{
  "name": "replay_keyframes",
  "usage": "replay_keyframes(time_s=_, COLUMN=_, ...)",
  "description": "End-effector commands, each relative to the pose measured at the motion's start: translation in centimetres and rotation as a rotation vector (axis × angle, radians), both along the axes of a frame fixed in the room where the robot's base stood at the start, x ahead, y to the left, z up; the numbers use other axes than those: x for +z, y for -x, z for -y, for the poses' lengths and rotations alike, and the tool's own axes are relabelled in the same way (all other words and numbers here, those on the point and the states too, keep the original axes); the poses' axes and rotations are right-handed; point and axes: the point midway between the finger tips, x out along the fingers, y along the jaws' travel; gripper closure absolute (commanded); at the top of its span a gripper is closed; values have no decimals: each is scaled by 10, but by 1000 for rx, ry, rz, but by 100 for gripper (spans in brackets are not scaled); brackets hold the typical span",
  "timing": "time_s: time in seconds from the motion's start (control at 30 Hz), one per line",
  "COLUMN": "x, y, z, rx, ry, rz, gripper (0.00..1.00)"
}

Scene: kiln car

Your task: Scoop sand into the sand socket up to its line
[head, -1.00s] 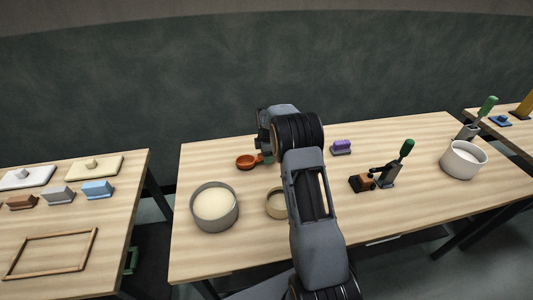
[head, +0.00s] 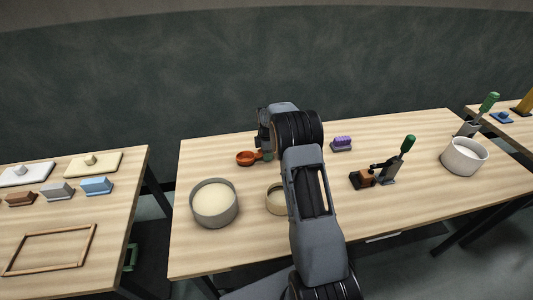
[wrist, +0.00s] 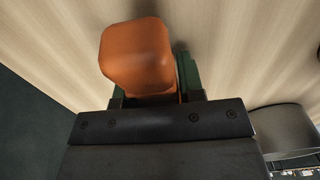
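An orange scoop (head: 246,158) is near the back of the middle table, left of my gripper (head: 266,152). In the wrist view, an orange part of the scoop (wrist: 138,55) stands between the green fingers of my gripper (wrist: 155,92), which look closed on it. The scoop is close to the table; I cannot tell whether it touches. A grey round pot (head: 214,203) of pale sand stands in front-left of the gripper. A smaller tan round vessel (head: 275,200), possibly the sand socket, is half hidden behind my arm. Its line cannot be made out.
A purple brush-like block (head: 341,144), a brown block (head: 362,179) and a green-handled tool (head: 398,160) are right of my arm. A white pot (head: 464,156) stands further right. The left table holds a wooden frame (head: 50,249) and several blocks. Bare wood lies around the scoop.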

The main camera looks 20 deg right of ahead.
Motion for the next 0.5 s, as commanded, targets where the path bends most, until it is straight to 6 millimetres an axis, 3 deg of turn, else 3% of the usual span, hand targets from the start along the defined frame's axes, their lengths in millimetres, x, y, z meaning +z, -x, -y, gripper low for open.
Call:
replay_keyframes(time_s=0.33, x=0, y=0, z=0, rx=0, ry=0, rz=0, gripper=98)
replay_keyframes(time_s=0.5, x=1, y=0, z=0, rx=0, ry=0, rz=1, gripper=99)
